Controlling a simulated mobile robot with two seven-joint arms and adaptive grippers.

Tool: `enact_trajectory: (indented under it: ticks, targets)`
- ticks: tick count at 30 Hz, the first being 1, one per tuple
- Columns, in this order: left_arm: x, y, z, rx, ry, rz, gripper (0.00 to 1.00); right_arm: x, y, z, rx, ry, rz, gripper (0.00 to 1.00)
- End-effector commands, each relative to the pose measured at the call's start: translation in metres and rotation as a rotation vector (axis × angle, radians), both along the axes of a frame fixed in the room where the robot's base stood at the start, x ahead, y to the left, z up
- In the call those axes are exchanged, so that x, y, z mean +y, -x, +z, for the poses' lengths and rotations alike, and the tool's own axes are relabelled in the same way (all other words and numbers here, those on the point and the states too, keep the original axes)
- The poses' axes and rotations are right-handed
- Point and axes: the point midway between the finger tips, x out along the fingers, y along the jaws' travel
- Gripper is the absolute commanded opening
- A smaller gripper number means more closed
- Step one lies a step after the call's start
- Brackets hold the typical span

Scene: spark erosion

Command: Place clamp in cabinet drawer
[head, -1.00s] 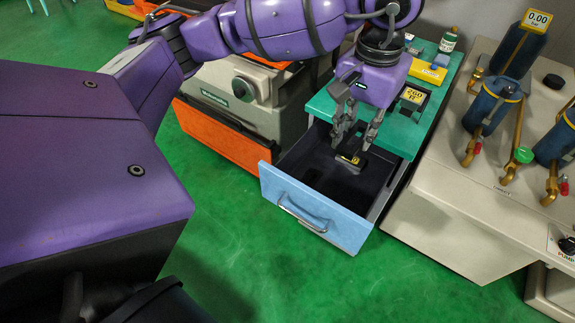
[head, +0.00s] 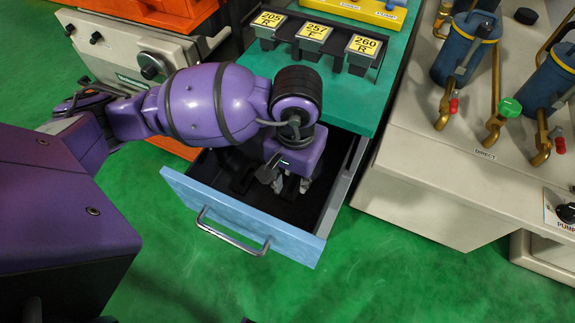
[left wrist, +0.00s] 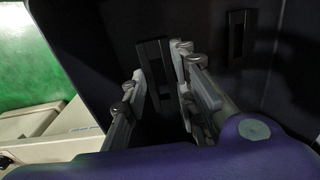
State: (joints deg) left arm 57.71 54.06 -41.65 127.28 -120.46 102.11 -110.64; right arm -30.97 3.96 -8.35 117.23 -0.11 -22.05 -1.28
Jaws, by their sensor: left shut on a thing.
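The cabinet drawer (head: 290,244) is pulled open, with a light blue front, a metal handle and a dark inside. My left gripper (head: 285,184) points down inside the drawer, and its fingertips are partly hidden by its own body in the head view. In the left wrist view the gripper (left wrist: 160,60) has a dark, narrow piece, apparently the clamp (left wrist: 155,62), between its fingertips. The clamp cannot be made out in the head view. Another dark slotted piece (left wrist: 237,38) is in the drawer beside the fingers. My right gripper is not in view.
The green cabinet top (head: 345,100) above the drawer holds a rack of clamps labelled 205 R, 257 T and 260 R (head: 359,57). A beige machine with blue cylinders (head: 468,50) stands on the right. A beige and orange unit (head: 140,50) stands behind my left arm.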

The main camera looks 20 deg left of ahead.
Motion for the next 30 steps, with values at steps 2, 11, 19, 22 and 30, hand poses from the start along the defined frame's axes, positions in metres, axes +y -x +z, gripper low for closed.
enact_trajectory:
  ticks: [2,11,19,22,30]
  targets:
    - [0.000,0.001,-0.015,0.004,0.000,0.002,0.00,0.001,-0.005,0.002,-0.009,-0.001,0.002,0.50]
    - [0.000,0.001,-0.046,0.002,0.001,0.002,0.00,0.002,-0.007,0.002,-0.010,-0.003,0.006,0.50]
    - [0.000,0.001,-0.078,0.002,0.000,0.001,0.00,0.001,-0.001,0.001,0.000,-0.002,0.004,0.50]
    - [0.000,0.000,-0.078,0.000,-0.001,0.000,0.00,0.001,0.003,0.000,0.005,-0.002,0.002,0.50]
    - [0.001,0.001,-0.082,0.003,-0.001,0.000,0.29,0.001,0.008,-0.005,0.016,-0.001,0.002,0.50]
